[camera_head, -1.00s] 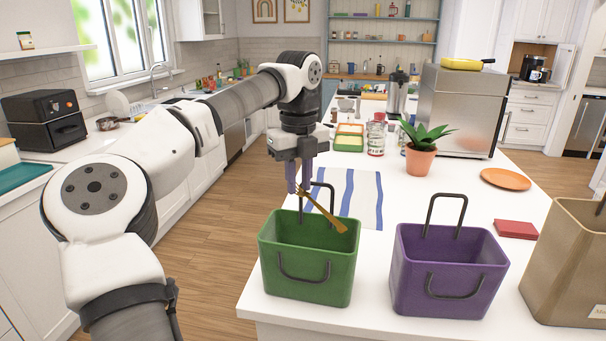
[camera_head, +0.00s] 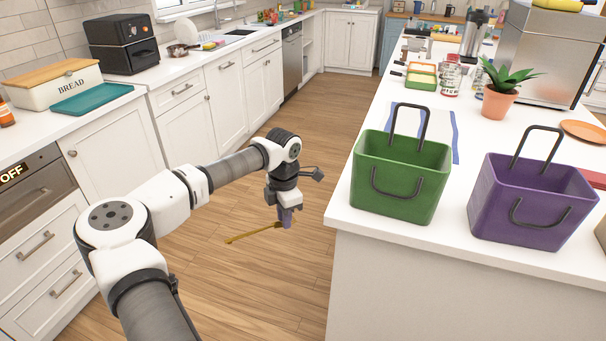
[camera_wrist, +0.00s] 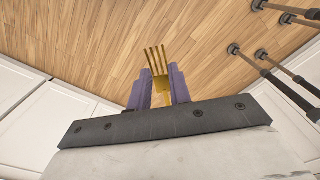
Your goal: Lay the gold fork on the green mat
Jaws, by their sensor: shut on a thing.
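My gripper (camera_head: 286,221) is shut on the gold fork (camera_head: 252,234) and holds it in the air over the wooden floor, between the two counters. The fork sticks out to the left in the head view. In the wrist view the fork's tines (camera_wrist: 156,60) point away between the purple fingers (camera_wrist: 157,88). No mat is clearly green here; a flat teal mat or tray (camera_head: 92,98) lies on the left counter, in front of the bread box. I cannot tell whether it is the green mat.
A green basket (camera_head: 400,180) and a purple basket (camera_head: 532,205) stand near the island's edge, right of my gripper. A bread box (camera_head: 55,85) and black appliance (camera_head: 122,42) stand on the left counter. Dark rods with round ends (camera_wrist: 262,55) show in the wrist view.

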